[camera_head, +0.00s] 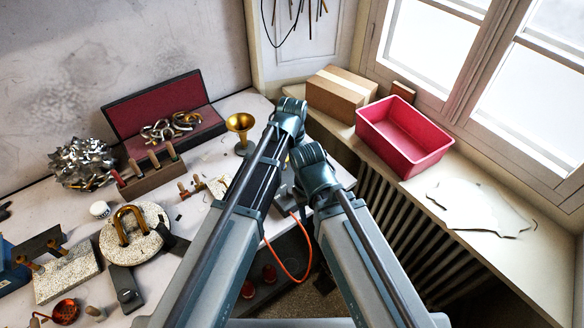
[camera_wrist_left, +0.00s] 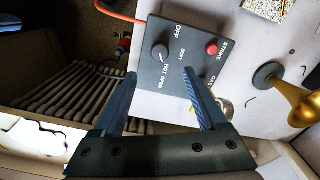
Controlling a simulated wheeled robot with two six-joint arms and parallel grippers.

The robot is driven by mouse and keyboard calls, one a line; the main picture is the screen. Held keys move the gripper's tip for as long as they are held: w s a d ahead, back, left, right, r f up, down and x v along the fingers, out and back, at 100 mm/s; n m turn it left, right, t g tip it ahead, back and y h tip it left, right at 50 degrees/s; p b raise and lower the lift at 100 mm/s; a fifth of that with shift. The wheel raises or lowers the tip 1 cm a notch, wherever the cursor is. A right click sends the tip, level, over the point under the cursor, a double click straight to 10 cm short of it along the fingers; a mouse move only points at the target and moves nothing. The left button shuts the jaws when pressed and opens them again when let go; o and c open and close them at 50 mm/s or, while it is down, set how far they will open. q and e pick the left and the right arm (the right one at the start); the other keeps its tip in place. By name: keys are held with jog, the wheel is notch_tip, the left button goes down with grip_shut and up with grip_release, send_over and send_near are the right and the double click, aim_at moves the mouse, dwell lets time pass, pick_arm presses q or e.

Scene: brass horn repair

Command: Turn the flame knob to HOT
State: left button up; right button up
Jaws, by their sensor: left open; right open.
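The dark control box (camera_wrist_left: 190,65) shows in the left wrist view, with white labels OFF, SOFT, HOT and others. Its round dark flame knob (camera_wrist_left: 160,50) sits near the box's left edge, beside the labels. I cannot tell clearly which label its mark faces. A red button (camera_wrist_left: 211,48) is by STRIKE. My left gripper (camera_wrist_left: 160,92) is open and empty, its fingertips apart from the knob, just below it in the picture. In the head view my left gripper (camera_head: 289,118) and my right gripper (camera_head: 314,170) sit close together, fingers hidden, largely hiding the box.
An orange hose (camera_head: 303,259) hangs below the grippers. A brass bell (camera_head: 240,124) stands on the bench left of them and also shows in the left wrist view (camera_wrist_left: 300,98). A red bin (camera_head: 405,137) and cardboard box (camera_head: 341,92) are on the sill, above the radiator (camera_head: 425,235).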

pick_arm(q)
notch_tip(320, 180, up, 3)
jog(key=shift+r+p, duration=0.2)
jog(key=shift+p, duration=0.9)
pick_arm(e)
notch_tip(320, 180, up, 3)
jog(key=shift+r, duration=0.2)
pick_arm(q)
jog(key=s+a+f+n+b, duration=0.1)
jog(key=s+a+f+b, duration=0.1)
jog(key=s, duration=0.3)
jog(key=s+a+f+n+b, duration=0.1)
jog(key=s+a+f+b, duration=0.1)
jog(key=s, duration=0.4)
jog(key=s+a+f+n+y+b, duration=0.1)
jog(key=s+a+f+b, duration=0.1)
jog(key=s, duration=0.3)
jog(key=shift+s+a+f+b, duration=0.15)
jog(key=shift+a+f+b, duration=0.1)
jog(key=shift+f+b, duration=0.3)
pick_arm(e)
notch_tip(320, 180, down, 7)
